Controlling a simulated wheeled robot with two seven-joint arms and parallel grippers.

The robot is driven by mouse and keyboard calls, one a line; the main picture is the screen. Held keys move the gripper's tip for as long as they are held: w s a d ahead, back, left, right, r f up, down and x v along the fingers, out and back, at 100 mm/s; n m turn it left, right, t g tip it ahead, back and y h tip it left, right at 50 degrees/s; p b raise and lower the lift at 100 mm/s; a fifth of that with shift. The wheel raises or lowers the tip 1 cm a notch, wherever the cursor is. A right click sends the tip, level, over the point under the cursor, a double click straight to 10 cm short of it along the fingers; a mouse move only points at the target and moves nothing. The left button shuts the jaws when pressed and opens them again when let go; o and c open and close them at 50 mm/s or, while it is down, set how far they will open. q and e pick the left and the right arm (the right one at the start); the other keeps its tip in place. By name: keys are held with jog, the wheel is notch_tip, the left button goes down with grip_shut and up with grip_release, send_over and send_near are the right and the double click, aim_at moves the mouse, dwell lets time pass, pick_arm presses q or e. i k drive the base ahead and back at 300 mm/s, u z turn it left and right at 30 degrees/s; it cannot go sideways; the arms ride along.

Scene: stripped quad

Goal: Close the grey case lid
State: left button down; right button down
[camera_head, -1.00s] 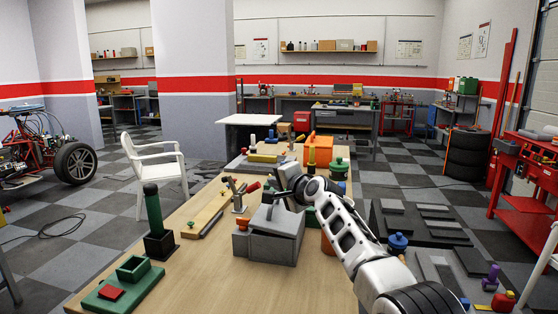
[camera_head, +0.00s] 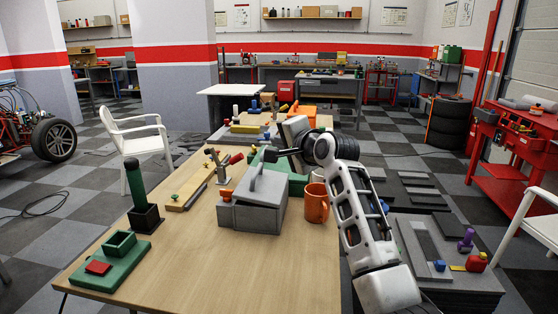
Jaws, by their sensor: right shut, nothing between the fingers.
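The grey case (camera_head: 250,218) stands on the wooden table. Its lid (camera_head: 265,189) lies down over the body, with a dark grey handle (camera_head: 257,176) sticking up from it. I cannot tell whether a thin gap is left under the lid. A small orange piece (camera_head: 226,195) sits at the case's left end. My right gripper (camera_head: 270,155) is shut and empty, above and behind the lid, apart from it as far as I can see. My left gripper is not in view.
An orange mug (camera_head: 316,203) stands close to the right of the case, beside my right arm. A green post in a dark base (camera_head: 145,218) and a green block tray (camera_head: 118,262) are at the left. The table front (camera_head: 215,280) is clear.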

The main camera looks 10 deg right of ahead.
aim_at(259, 186)
jog(key=i, duration=0.65)
jog(key=u, duration=0.7)
